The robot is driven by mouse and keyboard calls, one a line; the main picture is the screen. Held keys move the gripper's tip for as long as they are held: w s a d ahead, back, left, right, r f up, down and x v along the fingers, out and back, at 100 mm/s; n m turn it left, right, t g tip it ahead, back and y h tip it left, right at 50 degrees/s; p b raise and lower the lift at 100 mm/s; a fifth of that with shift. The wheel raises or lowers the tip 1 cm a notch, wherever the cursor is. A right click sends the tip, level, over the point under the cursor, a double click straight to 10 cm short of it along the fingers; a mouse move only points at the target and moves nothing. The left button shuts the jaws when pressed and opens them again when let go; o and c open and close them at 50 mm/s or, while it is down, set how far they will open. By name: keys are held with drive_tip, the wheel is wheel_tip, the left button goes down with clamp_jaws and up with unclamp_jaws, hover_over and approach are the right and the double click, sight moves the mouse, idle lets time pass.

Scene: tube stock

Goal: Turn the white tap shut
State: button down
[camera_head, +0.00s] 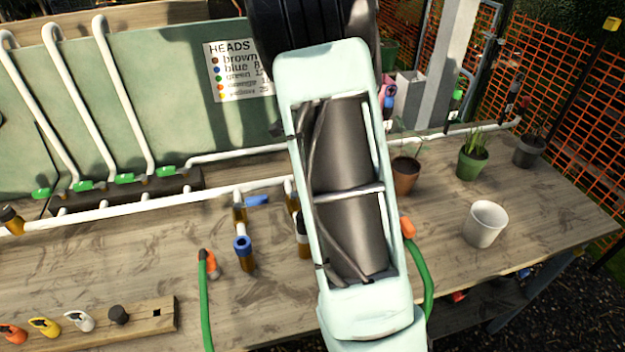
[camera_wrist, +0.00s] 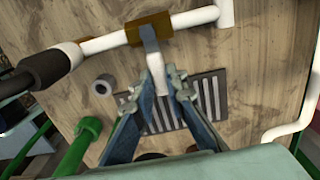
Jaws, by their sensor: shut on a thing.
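In the wrist view the white tap's lever (camera_wrist: 154,62) hangs from a brass tap body (camera_wrist: 149,27) on a white pipe. The lever stands roughly crosswise to the pipe. My gripper (camera_wrist: 161,80) has one finger on each side of the lever, near its lower part, and is shut on it. In the head view my arm covers the white tap and my gripper, so neither shows there.
A blue-handled tap (camera_head: 257,200) sits on the same white pipe (camera_head: 120,210), left of my arm. Green hoses with orange ends stand on both sides. A white mug (camera_head: 485,224) and potted plants are at the right. A slotted grate (camera_wrist: 205,100) lies below my fingers.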

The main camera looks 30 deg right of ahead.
idle(0.5)
drive_tip(key=c, duration=1.9)
unclamp_jaws()
drive_tip(key=shift+c, duration=0.2)
drive_tip(key=shift+r, duration=0.15)
wheel_tip(320, 180, up, 12)
